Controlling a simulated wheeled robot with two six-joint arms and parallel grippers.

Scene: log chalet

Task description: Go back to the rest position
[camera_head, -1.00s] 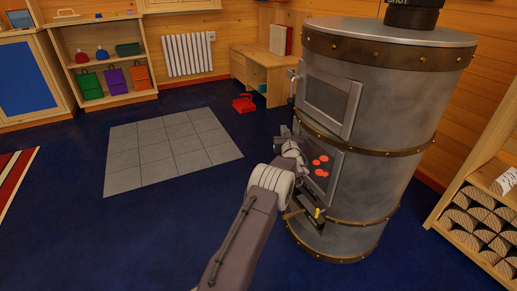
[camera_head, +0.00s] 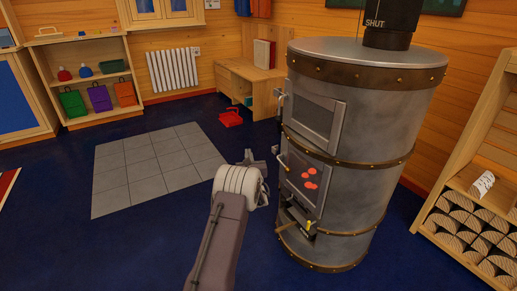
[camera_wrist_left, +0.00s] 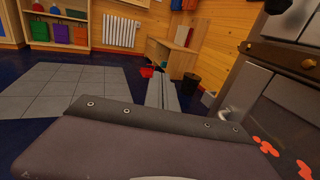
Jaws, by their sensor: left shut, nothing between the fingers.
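My left arm comes up from the bottom middle of the head view, and its gripper (camera_head: 262,162) is in front of the stove, a little left of the lower door. The gripper is shut with nothing in it and stands apart from the door handle. In the left wrist view the shut fingers (camera_wrist_left: 161,93) point toward the wooden desk. The grey metal stove (camera_head: 362,140) has its lower door (camera_head: 300,183) closed, with red glowing spots on it. My right gripper is in neither view.
A red bin (camera_head: 231,118) lies on the blue floor near the wooden desk (camera_head: 244,82). Grey floor tiles (camera_head: 155,168) lie left of my arm. A log rack (camera_head: 470,225) stands at the right. The floor left of the stove is open.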

